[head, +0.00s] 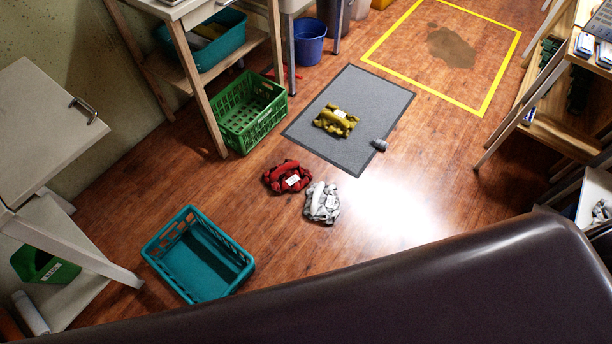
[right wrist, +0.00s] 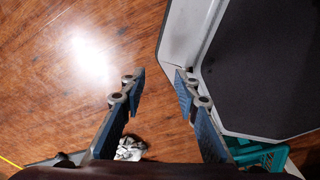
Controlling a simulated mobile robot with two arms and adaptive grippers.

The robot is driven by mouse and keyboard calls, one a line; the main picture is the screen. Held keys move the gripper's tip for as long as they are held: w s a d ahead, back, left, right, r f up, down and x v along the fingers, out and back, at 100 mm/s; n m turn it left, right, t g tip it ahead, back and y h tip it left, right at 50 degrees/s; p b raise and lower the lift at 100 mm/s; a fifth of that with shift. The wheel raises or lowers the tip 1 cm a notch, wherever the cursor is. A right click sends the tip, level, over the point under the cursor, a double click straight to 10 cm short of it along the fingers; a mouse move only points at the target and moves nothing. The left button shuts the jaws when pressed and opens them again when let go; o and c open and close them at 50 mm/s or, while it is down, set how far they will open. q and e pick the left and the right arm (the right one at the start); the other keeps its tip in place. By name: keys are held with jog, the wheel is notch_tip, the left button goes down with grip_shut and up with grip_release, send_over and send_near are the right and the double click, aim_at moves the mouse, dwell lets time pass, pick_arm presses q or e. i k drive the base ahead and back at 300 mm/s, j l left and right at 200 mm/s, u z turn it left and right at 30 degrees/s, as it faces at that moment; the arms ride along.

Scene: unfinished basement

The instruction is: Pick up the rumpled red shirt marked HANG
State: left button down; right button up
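The rumpled red shirt (head: 287,177) lies on the wooden floor near the middle of the head view, with a small white label on it; the label's word is too small to read. A rumpled white-grey cloth (head: 322,203) lies just right of it. My right gripper (right wrist: 160,80) shows in the right wrist view with its two fingers apart and nothing between them. The white-grey cloth (right wrist: 131,149) shows beyond its left finger; the red shirt does not show there. My left gripper is not in view.
A teal crate (head: 200,257) stands on the floor left of the shirt, and a green crate (head: 249,112) behind it. A grey mat (head: 377,105) holds a yellow cloth (head: 336,120) and a small grey item (head: 380,144). Floor right of the cloths is clear.

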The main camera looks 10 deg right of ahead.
aim_at(289, 175)
jog(key=l+z, duration=0.45)
jog(key=i+l+z, duration=0.15)
jog(key=z, duration=0.25)
jog(key=i+l+z, duration=0.15)
jog(key=l+z, duration=0.3)
jog(key=i+l+z, duration=0.25)
jog(key=i+z, duration=0.25)
jog(key=i+u, duration=0.5)
jog(key=i+l+u, duration=0.2)
jog(key=u, duration=0.3)
jog(key=i+u, duration=0.15)
jog(key=u, duration=0.35)
jog(key=i+u, duration=0.15)
jog(key=u, duration=0.35)
jog(key=i+l+u, duration=0.15)
jog(key=u, duration=0.35)
jog(key=i+l+u, duration=0.1)
jog(key=u, duration=0.4)
jog(key=l, duration=0.1)
